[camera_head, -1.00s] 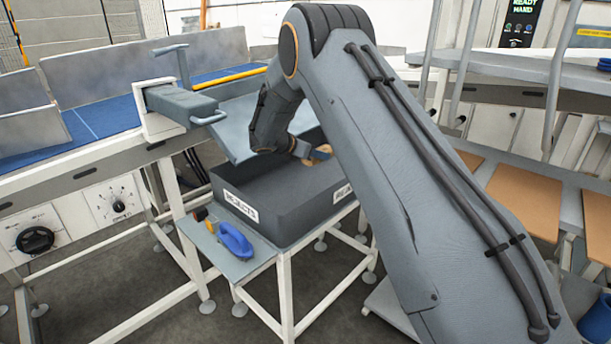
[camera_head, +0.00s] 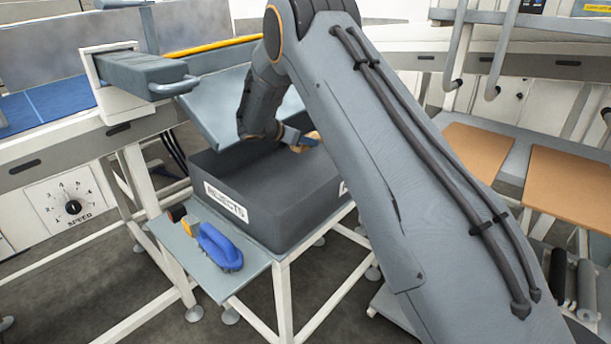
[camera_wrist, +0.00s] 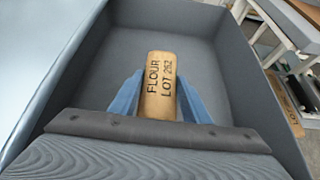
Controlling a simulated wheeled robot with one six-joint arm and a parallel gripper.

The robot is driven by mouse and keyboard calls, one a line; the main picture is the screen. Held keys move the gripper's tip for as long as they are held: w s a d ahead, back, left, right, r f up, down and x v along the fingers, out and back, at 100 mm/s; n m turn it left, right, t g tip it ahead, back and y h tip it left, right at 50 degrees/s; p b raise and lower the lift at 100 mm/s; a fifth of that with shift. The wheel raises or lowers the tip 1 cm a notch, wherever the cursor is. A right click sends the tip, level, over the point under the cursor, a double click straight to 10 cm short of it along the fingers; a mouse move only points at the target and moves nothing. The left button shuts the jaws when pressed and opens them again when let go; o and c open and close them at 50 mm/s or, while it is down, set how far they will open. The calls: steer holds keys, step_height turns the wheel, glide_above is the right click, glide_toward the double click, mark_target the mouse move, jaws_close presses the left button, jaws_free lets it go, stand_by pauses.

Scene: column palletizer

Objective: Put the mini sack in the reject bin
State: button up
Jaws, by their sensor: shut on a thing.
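The mini sack (camera_wrist: 159,88) is tan and printed "FLOUR LOT 262". In the wrist view it sits between the two blue fingers of my gripper (camera_wrist: 160,98), which are shut on it. The grey reject bin (camera_wrist: 215,75) surrounds the sack in that view, with its floor below and walls on both sides. In the head view the bin (camera_head: 265,205) is labelled "REJECTS" and stands on a white-framed stand. There my gripper (camera_head: 299,140) is at the bin's far side, with part of the tan sack (camera_head: 307,142) showing. Whether the sack touches the bin floor cannot be told.
A sloping grey chute (camera_head: 215,110) lies behind the bin, beside the conveyor (camera_head: 60,98). Brown boards (camera_head: 570,185) lie on a low rack at right.

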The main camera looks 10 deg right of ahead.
mark_target(304, 173)
step_height(304, 173, down, 10)
steer(key=shift+w+f+p, duration=0.1)
steer(key=shift+p, duration=0.75)
steer(key=shift+f, duration=0.1)
steer(key=o, duration=1.3)
steer(key=b+v, duration=0.1)
steer(key=v, duration=1.1)
steer(key=shift+d+r, duration=0.1)
steer(key=shift+r, duration=0.15)
